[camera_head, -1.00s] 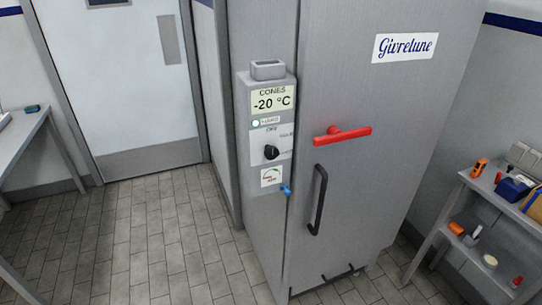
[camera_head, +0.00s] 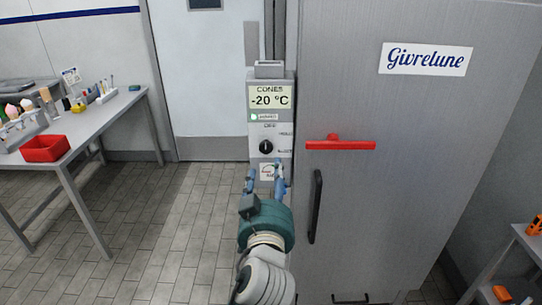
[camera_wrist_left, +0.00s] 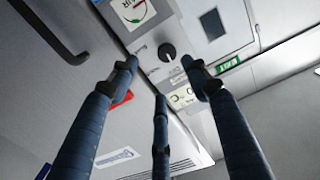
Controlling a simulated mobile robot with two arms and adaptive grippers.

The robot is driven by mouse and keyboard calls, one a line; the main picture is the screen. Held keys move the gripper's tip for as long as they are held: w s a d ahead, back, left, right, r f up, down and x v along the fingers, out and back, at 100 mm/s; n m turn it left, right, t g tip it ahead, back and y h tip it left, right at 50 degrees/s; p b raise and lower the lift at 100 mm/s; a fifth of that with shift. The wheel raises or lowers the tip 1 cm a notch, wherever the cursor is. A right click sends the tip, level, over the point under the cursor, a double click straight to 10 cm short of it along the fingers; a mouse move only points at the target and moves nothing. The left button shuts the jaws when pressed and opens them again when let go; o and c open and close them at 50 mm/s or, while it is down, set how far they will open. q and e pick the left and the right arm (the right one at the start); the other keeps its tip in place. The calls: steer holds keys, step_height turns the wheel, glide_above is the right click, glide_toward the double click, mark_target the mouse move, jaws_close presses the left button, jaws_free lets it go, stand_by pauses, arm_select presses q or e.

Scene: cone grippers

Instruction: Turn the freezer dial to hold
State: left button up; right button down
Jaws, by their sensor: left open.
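The freezer dial (camera_head: 266,147) is a round black knob on the narrow control panel (camera_head: 286,125) left of the freezer door. Its printed position labels are too small to read. It also shows in the left wrist view (camera_wrist_left: 167,52), ahead of the fingers. My left gripper (camera_head: 265,179) is open and empty, with blue fingers spread just below the dial in the head view, in front of the round gauge. In the left wrist view its fingertips (camera_wrist_left: 159,70) stand either side of and below the dial, seemingly apart from it. My right gripper is not in view.
A -20 °C display (camera_head: 269,96) sits above the dial. A red bar (camera_head: 340,145) and a black door handle (camera_head: 315,205) stick out from the freezer door (camera_head: 400,190) to the right. A table (camera_head: 110,122) with a red bin (camera_head: 45,148) stands left, with clear floor between.

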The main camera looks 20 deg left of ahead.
mark_target(266, 149)
arm_select(q)
steer(key=p+x, duration=0.1)
steer(key=x, duration=0.2)
steer(key=p+x, duration=0.1)
steer(key=x, duration=0.2)
steer(key=a+r+p+x, duration=0.1)
steer(key=x, duration=0.3)
steer(key=shift+s, duration=0.2)
steer(key=shift+w+a+f, duration=0.15)
steer(key=shift+w, duration=0.4)
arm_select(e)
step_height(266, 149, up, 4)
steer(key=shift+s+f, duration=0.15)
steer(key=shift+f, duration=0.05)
arm_select(q)
steer(key=c, duration=1.1)
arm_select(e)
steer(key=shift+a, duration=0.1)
